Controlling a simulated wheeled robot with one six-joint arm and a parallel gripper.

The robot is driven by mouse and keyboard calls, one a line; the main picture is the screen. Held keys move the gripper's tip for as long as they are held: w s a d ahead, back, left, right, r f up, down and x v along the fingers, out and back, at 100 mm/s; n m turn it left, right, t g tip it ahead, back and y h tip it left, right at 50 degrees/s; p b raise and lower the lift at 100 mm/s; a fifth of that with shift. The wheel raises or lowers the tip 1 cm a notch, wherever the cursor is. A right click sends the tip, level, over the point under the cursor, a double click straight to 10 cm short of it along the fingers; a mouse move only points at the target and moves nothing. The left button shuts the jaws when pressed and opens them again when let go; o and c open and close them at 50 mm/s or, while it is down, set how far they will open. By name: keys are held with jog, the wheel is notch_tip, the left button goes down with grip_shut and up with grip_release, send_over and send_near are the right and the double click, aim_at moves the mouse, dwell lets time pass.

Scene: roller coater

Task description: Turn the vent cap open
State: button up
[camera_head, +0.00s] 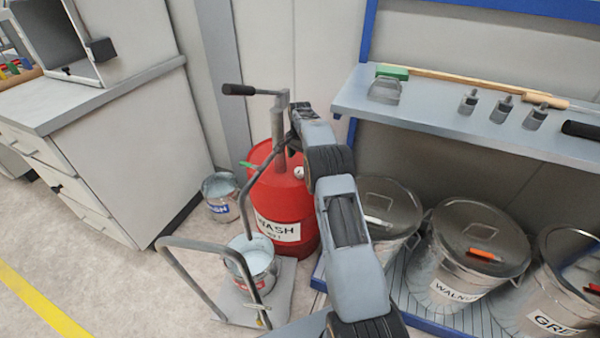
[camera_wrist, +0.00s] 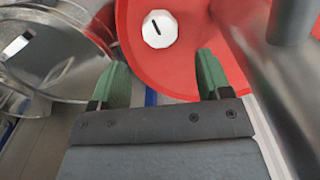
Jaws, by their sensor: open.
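The vent cap (camera_wrist: 160,29) is a small white many-sided knob with a short black mark, on the red top of the wash drum (camera_wrist: 185,75). In the head view the cap (camera_head: 299,172) shows as a small pale spot on the right of the drum top (camera_head: 277,200). My gripper (camera_wrist: 162,65) is open and empty, with green fingertips apart. In the wrist view the cap appears beyond the fingertips, between them and a little left of the right one. No contact with the cap shows. In the head view my arm hides the fingertips.
A grey pump pipe (camera_wrist: 292,22) rises from the drum close to the right finger; its black crank handle (camera_head: 240,90) is above. Lidded metal bins (camera_head: 475,238) stand right, below a tool shelf (camera_head: 440,112). A cart handle (camera_head: 205,245) and a pail (camera_head: 252,262) are in front.

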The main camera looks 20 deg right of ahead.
aim_at(300, 170)
notch_tip(300, 170, down, 7)
jog(key=shift+b, duration=0.5)
jog(key=shift+c, duration=0.2)
jog(key=c, duration=0.9)
